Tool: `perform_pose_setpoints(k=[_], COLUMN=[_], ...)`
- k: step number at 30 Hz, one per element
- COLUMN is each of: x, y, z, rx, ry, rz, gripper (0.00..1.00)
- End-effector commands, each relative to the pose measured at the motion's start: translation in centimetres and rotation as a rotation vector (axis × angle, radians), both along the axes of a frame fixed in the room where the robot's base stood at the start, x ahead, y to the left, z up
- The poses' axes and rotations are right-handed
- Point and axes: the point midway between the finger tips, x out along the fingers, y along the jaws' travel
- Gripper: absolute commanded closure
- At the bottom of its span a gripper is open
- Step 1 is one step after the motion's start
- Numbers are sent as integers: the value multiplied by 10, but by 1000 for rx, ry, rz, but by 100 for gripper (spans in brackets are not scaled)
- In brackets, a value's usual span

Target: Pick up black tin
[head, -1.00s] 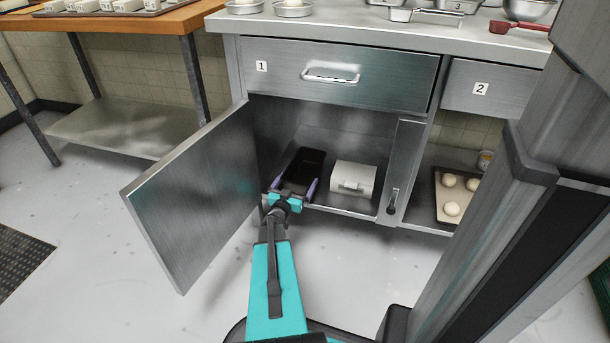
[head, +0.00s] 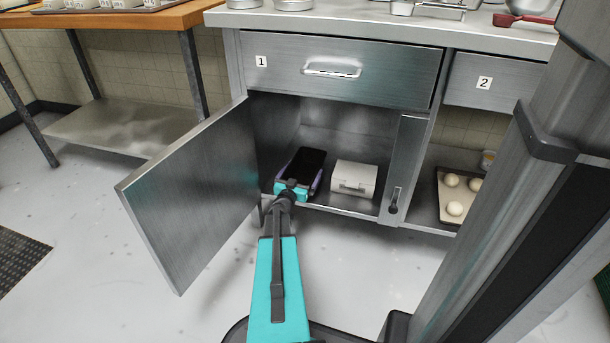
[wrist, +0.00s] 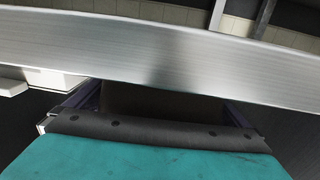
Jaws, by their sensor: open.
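The black tin (head: 308,159) is a dark, long tin on the floor of the open cabinet under drawer 1. My gripper (head: 303,176) has reached in through the cabinet opening from the front. Its purple fingers are apart, one on each side of the tin's near part. I cannot tell whether they touch it. In the wrist view a dark surface, likely the tin (wrist: 150,100), shows between the fingers, mostly hidden by the gripper body and a metal cabinet edge.
A white box-like container (head: 354,179) stands close to the right of the tin. The cabinet door (head: 195,195) is swung open to the left of my arm. Drawer 1 (head: 340,70) is shut above. A tray of dough balls (head: 445,208) lies on the right shelf.

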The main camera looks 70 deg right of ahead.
Motion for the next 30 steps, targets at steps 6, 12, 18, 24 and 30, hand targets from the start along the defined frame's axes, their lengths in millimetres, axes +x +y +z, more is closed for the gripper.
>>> perform_pose_setpoints(k=[6, 12, 18, 24, 30], x=[-1, -1, -1, -1, -2], y=[0, 0, 0, 0, 0], z=[0, 0, 1, 2, 14], rx=[0, 0, -2, -2, -2], ry=[0, 0, 0, 0, -1], rz=[-1, -1, -2, -2, -3], gripper=[0, 25, 44, 44, 44])
